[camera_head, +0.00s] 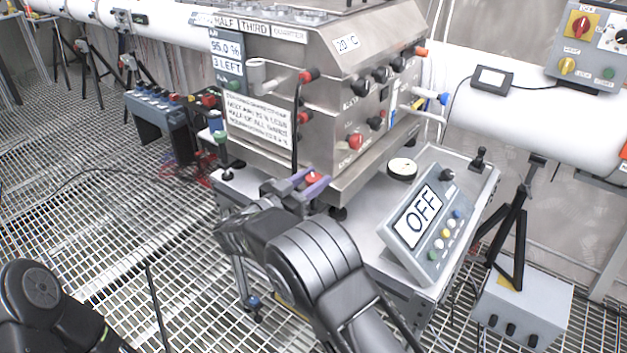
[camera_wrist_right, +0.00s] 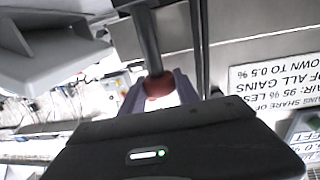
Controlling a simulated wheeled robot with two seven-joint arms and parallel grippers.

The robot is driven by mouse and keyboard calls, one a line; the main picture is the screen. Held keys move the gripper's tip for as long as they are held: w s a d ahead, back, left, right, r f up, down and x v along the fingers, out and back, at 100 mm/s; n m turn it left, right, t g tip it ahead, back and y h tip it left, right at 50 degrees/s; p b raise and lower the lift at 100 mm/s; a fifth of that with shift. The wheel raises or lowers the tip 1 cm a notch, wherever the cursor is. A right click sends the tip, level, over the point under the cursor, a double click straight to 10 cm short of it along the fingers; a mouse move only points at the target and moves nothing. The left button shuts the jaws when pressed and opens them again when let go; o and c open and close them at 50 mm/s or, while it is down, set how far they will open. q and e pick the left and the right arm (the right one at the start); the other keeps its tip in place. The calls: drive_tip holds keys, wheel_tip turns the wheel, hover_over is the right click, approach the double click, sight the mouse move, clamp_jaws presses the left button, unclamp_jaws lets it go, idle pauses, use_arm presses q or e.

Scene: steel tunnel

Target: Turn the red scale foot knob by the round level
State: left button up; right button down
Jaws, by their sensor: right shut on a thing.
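My right gripper (camera_head: 303,186), with purple fingers, is shut on a small red knob (camera_head: 314,178) at the front lower edge of the steel machine. In the right wrist view the red knob (camera_wrist_right: 158,87) sits between the purple fingers (camera_wrist_right: 157,92), at the end of a dark rod. The fingers partly hide the knob. A round white disc with a black rim (camera_head: 402,168), which looks like the round level, lies on the grey cart top to the right of the machine. My left arm shows at the lower left; its gripper is out of view.
The steel machine (camera_head: 300,128) with several knobs stands behind my right gripper. A grey display box reading OFF (camera_head: 418,217) leans at the cart's right side. A black joystick (camera_head: 479,158) stands at the cart's back right. Grating floor (camera_head: 100,230) is open on the left.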

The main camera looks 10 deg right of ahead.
drive_tip(key=c, duration=0.9)
unclamp_jaws()
drive_tip(key=shift+a, duration=0.1)
drive_tip(key=b+v, duration=0.1)
drive_tip(key=v, duration=0.6)
drive_tip(key=shift+s+a, duration=0.25)
